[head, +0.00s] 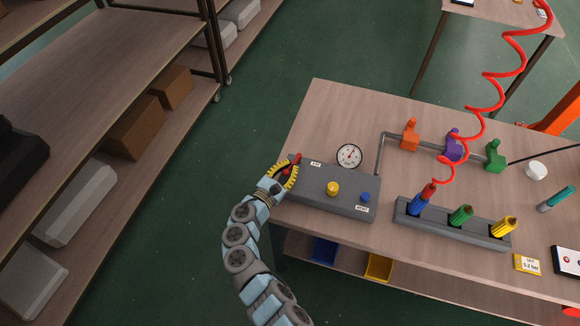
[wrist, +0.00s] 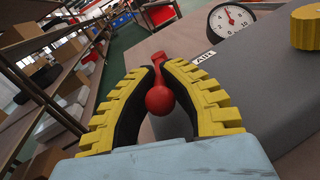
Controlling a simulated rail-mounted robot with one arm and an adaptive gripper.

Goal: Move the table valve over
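The table valve's red lever (head: 297,158) is at the left end of the grey control box, by the AIR label. In the wrist view the lever (wrist: 159,98) shows a round red knob and a narrower neck running away from me. My gripper (head: 290,172) has its yellow-and-black fingers on both sides of the lever. In the wrist view the fingertips (wrist: 164,64) close in around the neck, with the knob between the black inner pads. The gripper looks shut on the lever. The lever's base is partly hidden by the fingers.
The grey box (head: 318,196) also carries a yellow knob (head: 333,188) and a blue button (head: 365,197). A gauge (head: 349,156) stands behind it. A tool rack (head: 455,229) and a coiled red hose (head: 487,101) are to the right. Shelving (head: 120,60) stands left across open floor.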

